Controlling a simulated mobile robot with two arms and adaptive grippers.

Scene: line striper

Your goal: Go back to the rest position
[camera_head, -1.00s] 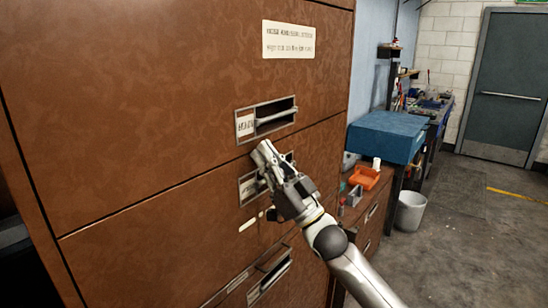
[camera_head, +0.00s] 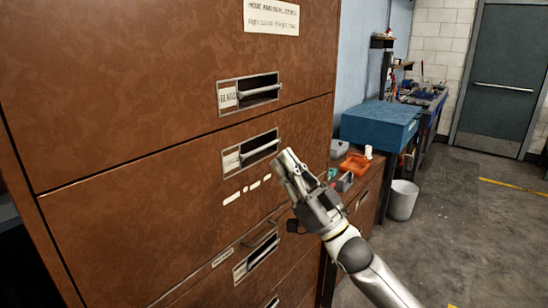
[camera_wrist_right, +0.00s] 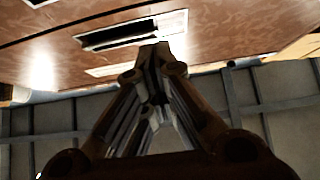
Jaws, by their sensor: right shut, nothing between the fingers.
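My right gripper (camera_head: 288,163) is in front of the brown filing cabinet (camera_head: 120,110), just right of the middle drawer handle (camera_head: 260,150). Its fingers are shut with nothing between them, and it looks apart from the handle. In the right wrist view the closed fingertips (camera_wrist_right: 153,52) point toward the cabinet front, with a handle recess (camera_wrist_right: 130,32) beyond them. The drawers that show appear closed. My left gripper is not in view.
An upper handle (camera_head: 250,92) and a lower handle (camera_head: 256,257) are on the same cabinet face. To the right stand a blue box (camera_head: 380,125), an orange tray (camera_head: 355,164) and a grey bin (camera_head: 402,200). The floor (camera_head: 465,230) at the right is open.

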